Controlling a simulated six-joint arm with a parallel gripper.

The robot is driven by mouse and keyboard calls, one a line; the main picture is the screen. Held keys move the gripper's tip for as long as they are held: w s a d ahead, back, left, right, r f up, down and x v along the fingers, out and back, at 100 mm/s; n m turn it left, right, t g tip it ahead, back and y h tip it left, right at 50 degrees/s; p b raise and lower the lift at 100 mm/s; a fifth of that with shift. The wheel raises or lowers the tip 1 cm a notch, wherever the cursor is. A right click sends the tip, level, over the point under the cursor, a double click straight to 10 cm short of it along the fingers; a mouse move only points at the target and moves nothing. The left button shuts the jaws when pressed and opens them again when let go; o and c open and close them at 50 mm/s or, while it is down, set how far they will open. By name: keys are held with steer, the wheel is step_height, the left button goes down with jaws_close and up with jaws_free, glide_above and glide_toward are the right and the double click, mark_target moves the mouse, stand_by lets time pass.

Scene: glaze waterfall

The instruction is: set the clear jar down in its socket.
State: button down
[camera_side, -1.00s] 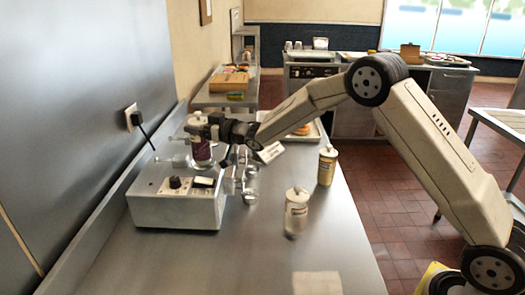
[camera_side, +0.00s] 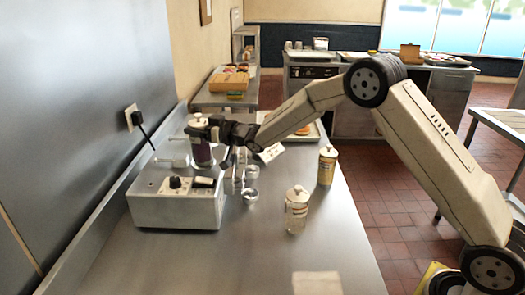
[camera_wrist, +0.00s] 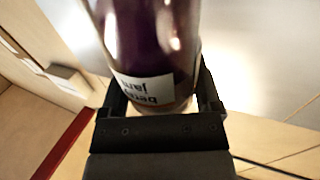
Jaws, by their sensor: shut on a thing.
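My gripper (camera_side: 207,131) is shut on a jar of dark purple contents (camera_side: 203,153), upright at the rear right of the grey machine's top. In the wrist view the jar (camera_wrist: 150,40) fills the space between my fingers (camera_wrist: 160,105), with a white label whose printing appears upside down. I cannot tell whether its base touches anything. A clear-looking jar (camera_side: 296,212) with a pale lid and label stands upright on the counter, apart from my gripper. Small round metal holders (camera_side: 250,195) sit at the machine's right side; no jar is visible in the nearest.
The grey machine (camera_side: 175,208) has a knob and switch. A clear cylinder (camera_side: 172,161) lies on its top. A yellow-labelled jar (camera_side: 327,167) stands at the counter's right edge. A white card (camera_side: 270,151) and tray lie behind. The front of the counter is mostly clear.

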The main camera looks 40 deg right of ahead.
steer(key=shift+f, duration=0.3)
stand_by(0.6)
jaws_free()
steer(key=shift+f, duration=0.15)
steer(key=v, duration=0.7)
steer(key=shift+s+d, duration=0.15)
steer(key=shift+s, duration=0.2)
steer(key=shift+d, duration=0.1)
